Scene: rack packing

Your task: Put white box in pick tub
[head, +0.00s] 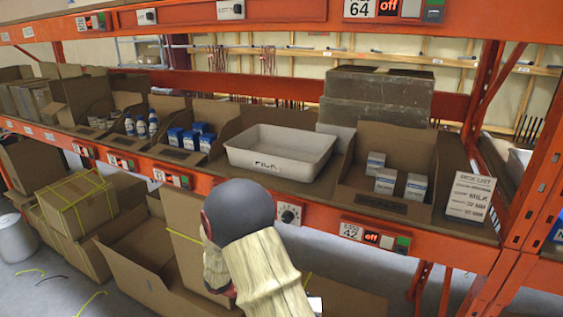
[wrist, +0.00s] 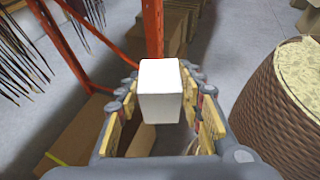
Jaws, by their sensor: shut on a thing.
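My gripper (wrist: 160,100) is shut on a white box (wrist: 160,92), which sits between its yellow-padded fingers in the wrist view. In the head view my arm hides most of the gripper, and only a small white patch shows by the arm at the bottom edge. The pick tub (head: 265,165), a pale open tub with dark lettering on its front, stands on the orange rack shelf, above and beyond my arm. Its inside looks empty from here. Several white boxes (head: 386,181) stand in the cardboard bin to the right of the tub.
Cardboard bins with blue boxes (head: 190,137) and white bottles (head: 141,126) stand left of the tub. A pick list sign (head: 470,196) stands at the shelf's right. The orange shelf beam (head: 330,219) runs along the front. Large cartons (head: 75,195) lie below.

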